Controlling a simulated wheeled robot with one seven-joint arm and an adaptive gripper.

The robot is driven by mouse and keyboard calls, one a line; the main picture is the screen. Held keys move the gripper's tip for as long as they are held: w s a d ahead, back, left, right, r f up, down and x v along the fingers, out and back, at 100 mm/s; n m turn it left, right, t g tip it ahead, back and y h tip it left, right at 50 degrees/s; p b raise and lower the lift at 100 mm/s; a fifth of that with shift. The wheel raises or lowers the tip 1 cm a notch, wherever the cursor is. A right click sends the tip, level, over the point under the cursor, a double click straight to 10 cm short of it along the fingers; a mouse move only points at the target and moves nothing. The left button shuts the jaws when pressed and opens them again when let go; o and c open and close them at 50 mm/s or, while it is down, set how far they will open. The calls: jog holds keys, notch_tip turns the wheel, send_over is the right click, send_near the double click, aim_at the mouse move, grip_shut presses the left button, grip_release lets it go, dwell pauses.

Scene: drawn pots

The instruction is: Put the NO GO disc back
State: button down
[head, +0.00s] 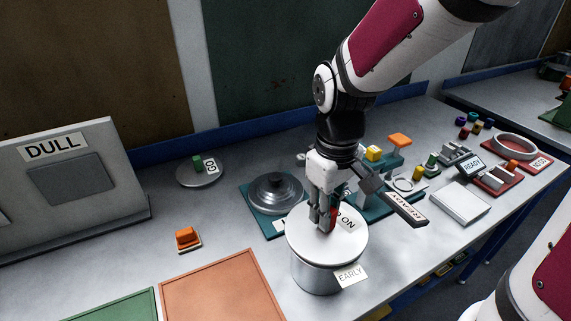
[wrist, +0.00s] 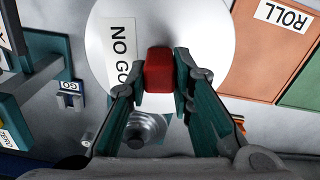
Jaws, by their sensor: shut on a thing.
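The NO GO disc (wrist: 190,30) is a white round plate with a red block handle (wrist: 159,70) and a NO GO label. In the head view the disc (head: 305,242) covers the top of a silver pot (head: 315,277) with an EARLY tag. I cannot tell whether it rests on the rim or hovers just above. My gripper (head: 328,217) points down over the disc, shut on the red handle. In the wrist view my fingers (wrist: 160,85) sit on both sides of it. The pot's inside is hidden.
A silver lid (head: 275,192) lies on a teal board behind the pot. A GO disc (head: 198,174) stands at the back left. Red plates (head: 537,163) with a NOGO label and a ring are at far right.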

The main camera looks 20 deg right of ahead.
jog(key=shift+r+p, duration=1.45)
jog(key=shift+r, duration=0.5)
